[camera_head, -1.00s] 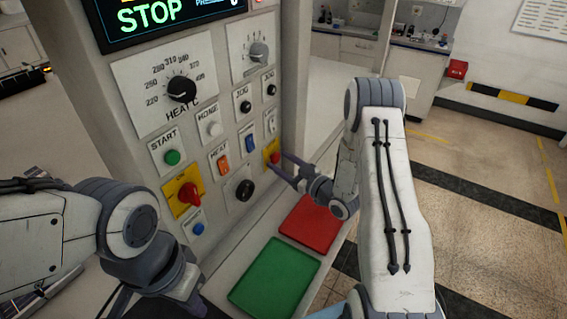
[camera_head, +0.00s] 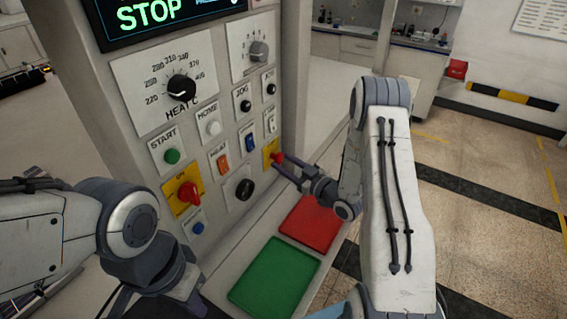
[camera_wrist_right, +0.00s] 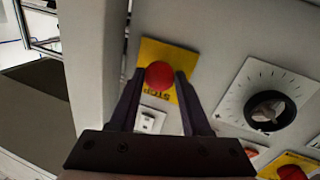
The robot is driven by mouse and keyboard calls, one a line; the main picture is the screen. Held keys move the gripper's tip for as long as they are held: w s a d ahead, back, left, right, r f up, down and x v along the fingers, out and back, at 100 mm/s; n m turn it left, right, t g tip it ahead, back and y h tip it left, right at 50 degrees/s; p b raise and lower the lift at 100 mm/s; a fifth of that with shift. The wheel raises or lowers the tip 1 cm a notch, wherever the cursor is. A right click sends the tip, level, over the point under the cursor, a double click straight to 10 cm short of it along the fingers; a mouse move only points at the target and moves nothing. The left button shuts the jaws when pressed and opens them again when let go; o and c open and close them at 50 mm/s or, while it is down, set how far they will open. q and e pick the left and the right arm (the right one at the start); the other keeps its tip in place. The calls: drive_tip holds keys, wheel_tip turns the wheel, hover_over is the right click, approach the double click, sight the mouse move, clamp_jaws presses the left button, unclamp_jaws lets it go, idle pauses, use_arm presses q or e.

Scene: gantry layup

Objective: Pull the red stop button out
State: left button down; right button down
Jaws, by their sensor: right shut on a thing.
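The red stop button (camera_head: 277,158) is a round red knob on a yellow plate (camera_head: 267,151) at the right edge of the control panel. My right gripper (camera_head: 283,163) reaches it from the right and is shut on the button. In the right wrist view the red button (camera_wrist_right: 159,74) sits between the two fingertips of the right gripper (camera_wrist_right: 160,80), in front of the yellow plate (camera_wrist_right: 180,52) marked STOP. My left gripper (camera_head: 185,295) is low at the left in front of the panel; its fingertips are not clearly visible.
A red rotary switch (camera_head: 188,193) on yellow, a green START button (camera_head: 172,156) and several other knobs and switches are on the panel. A red tray (camera_head: 310,224) and a green tray (camera_head: 275,275) lie on the ledge below.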

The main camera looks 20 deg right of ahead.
drive_tip(key=shift+d, duration=0.1)
drive_tip(key=shift+c, duration=1.4)
unclamp_jaws()
drive_tip(key=b+v, duration=0.4)
drive_tip(key=v, duration=0.6)
drive_tip(key=w+a+n+g+h, duration=0.2)
drive_tip(key=a+g+h, duration=0.3)
drive_tip(key=a+g, duration=0.5)
drive_tip(key=s+a+r+g, duration=0.2)
drive_tip(key=s+a, duration=0.2)
drive_tip(key=s, duration=0.5)
drive_tip(key=s+a+r+m+g+h, duration=0.1)
drive_tip(key=s+a, duration=0.3)
drive_tip(key=s, duration=0.6)
drive_tip(key=s+a+r+g, duration=0.2)
drive_tip(key=s+a, duration=0.3)
drive_tip(key=s, duration=0.4)
drive_tip(key=shift+s+r+g+h, duration=0.3)
drive_tip(key=shift+s+r+g, duration=0.1)
drive_tip(key=shift+g, duration=0.3)
